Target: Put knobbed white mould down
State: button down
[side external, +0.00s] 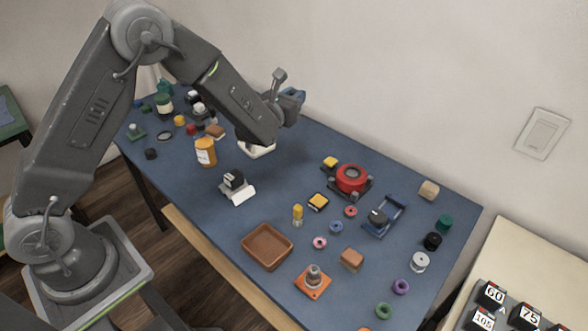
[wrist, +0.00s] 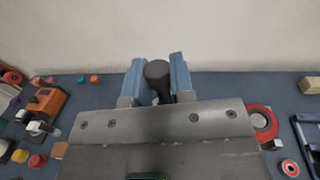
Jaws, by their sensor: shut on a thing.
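My gripper (wrist: 157,72) is above the back of the blue table, and in the side external view (side external: 292,94) its blue fingers show beyond the wrist. In the wrist view the fingers are shut on a dark round knob (wrist: 158,71), which I take to be the knob of the white mould. The rest of the held mould is hidden there by the gripper body. In the side external view a white piece (side external: 259,151) shows under my forearm, mostly hidden. I cannot tell whether it is the held mould or touches the table.
A white block with a black top (side external: 236,184) stands left of centre on the table. An empty brown tray (side external: 268,263) lies at the front. A red round part (side external: 351,177) sits to the right. Blue surface is clear between white block and red part.

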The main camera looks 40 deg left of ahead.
notch_tip(320, 180, down, 19)
jog(key=shift+r, duration=0.1)
dwell(0.4)
jog(key=shift+f, duration=0.2)
jog(key=c, duration=1)
grip_release()
jog(key=shift+r, duration=0.25)
jog(key=s, duration=0.4)
jog(key=s+d, duration=0.1)
jog(key=s, duration=0.3)
jog(key=s+d, duration=0.1)
jog(key=s, duration=0.3)
